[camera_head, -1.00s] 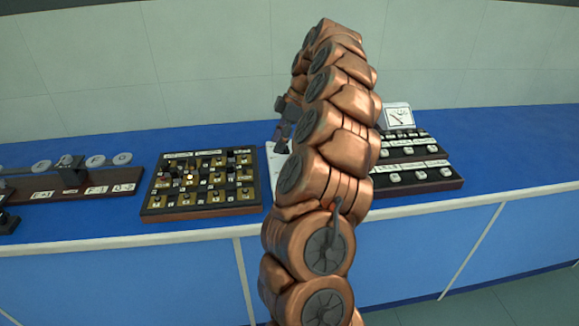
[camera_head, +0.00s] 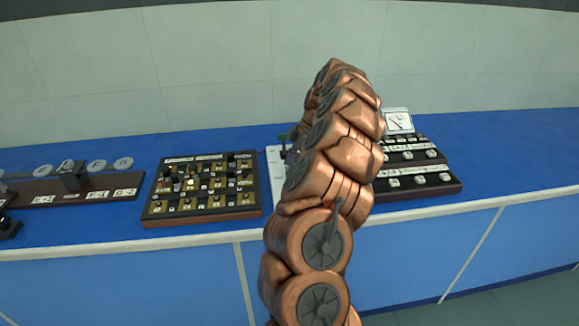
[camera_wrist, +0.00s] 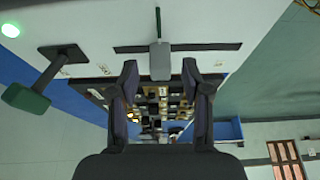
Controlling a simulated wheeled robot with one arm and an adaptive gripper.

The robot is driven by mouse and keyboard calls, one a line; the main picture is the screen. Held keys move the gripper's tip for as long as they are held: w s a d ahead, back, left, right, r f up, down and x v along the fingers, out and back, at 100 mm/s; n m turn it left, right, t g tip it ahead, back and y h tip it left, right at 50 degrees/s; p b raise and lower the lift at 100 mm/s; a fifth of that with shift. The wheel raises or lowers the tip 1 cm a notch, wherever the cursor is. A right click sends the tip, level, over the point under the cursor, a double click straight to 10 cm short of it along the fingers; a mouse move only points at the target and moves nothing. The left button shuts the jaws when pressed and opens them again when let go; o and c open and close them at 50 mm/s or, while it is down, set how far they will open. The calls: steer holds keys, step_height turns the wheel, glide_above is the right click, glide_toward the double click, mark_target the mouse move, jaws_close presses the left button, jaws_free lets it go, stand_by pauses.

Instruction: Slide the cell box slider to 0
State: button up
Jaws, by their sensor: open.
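The cell box appears to be the white box (camera_head: 276,168) between the boards, mostly hidden behind my arm in the head view. In the wrist view its white face (camera_wrist: 100,22) fills the top. A dark slot (camera_wrist: 215,46) crosses this face, and a grey slider knob (camera_wrist: 160,62) stands at it. My gripper (camera_wrist: 160,72) is open, with one dark finger on each side of the knob. Whether either finger touches the knob cannot be told. I cannot read a 0 mark. In the head view my gripper is mostly hidden by my arm.
In the wrist view, a dark lever with a green end (camera_wrist: 27,98) and a lit green lamp (camera_wrist: 25,97) are at the left. In the head view, a board of labelled pieces (camera_head: 202,213) stands left of the box. A stepped switch panel with a dial (camera_head: 398,121) stands right.

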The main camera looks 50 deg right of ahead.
steer(key=shift+x, duration=0.85)
steer(key=shift+r, duration=0.1)
jaws_close()
